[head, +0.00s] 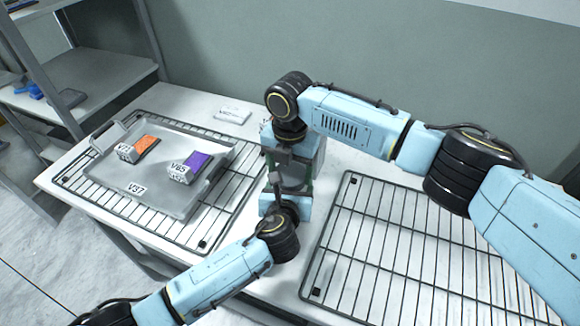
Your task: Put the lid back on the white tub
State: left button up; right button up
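I cannot make out the white tub or its lid for certain. My two grippers meet near the middle of the head view and cover what lies between and behind them. My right gripper (294,180) points down from the upper arm. My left gripper (277,182) reaches in from below, close to the right one. Dark and greenish parts show between them, too small and covered to tell whether either gripper holds anything. A small flat white piece with dark lettering (232,115) lies on the white table (185,101) behind them.
A grey tray (204,197) stands on the left wire rack (68,180), holding an orange-topped block (145,143) and a purple-topped block (198,161). The right wire rack (372,262) looks empty. Grey shelving (110,72) stands at the left, and a wall closes the back.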

jog(key=c, duration=0.6)
jog(key=m, duration=0.3)
jog(key=o, duration=1.1)
jog(key=shift+r, duration=2.3)
jog(key=shift+c, duration=0.5)
